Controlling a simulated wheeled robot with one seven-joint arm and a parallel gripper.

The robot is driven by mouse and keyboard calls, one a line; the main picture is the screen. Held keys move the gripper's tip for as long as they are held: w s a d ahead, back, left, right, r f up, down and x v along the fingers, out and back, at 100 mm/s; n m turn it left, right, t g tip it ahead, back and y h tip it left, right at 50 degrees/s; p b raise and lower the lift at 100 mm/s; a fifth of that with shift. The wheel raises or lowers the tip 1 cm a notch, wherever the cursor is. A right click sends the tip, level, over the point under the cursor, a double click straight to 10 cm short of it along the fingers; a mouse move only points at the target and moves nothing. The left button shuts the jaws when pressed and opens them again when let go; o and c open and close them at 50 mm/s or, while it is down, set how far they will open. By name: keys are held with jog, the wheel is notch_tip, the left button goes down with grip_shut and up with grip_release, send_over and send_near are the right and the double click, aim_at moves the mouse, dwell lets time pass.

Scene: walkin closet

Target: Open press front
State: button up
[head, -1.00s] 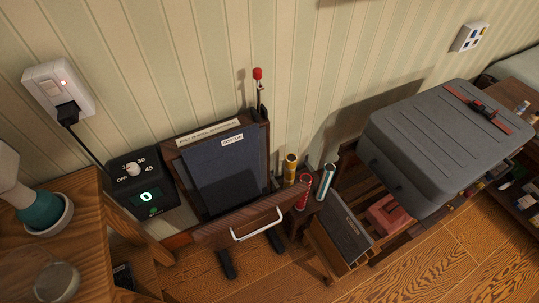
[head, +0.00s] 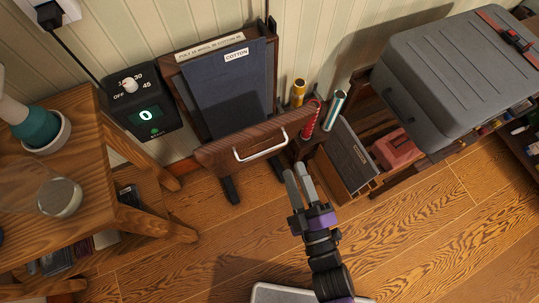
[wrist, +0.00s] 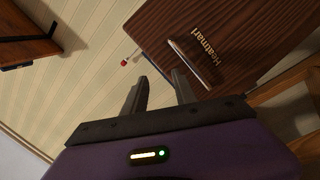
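The press (head: 222,85) stands against the striped wall. A dark blue cloth (head: 232,95) with a COTTON label hangs in it, behind the dark wooden front (head: 215,155). A pale bar handle (head: 260,147) is on the front. The wrist view shows the front's face (wrist: 235,30) with Heatmart lettering and the handle (wrist: 190,63). My gripper (head: 298,175) is to the right of the handle and low in front of the press. Its fingers (wrist: 158,92) are apart with nothing between them, and they look clear of the handle.
A control box (head: 143,105) reading 0 is left of the press, beside a wooden table (head: 105,195). Right of the press are upright tubes (head: 333,110), a rack with a grey board (head: 352,160), a pink box (head: 398,150) and a grey suitcase (head: 445,75).

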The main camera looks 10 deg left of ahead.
jog(key=a+f+n+g+y, duration=0.1)
jog(key=a+f+n+y, duration=0.1)
jog(key=a+f+n, duration=0.4)
jog(key=w+a+r+n, duration=0.1)
jog(key=w+a+r, duration=0.1)
jog(key=w, duration=0.4)
jog(key=shift+n, duration=0.3)
grip_shut()
dwell(1.1)
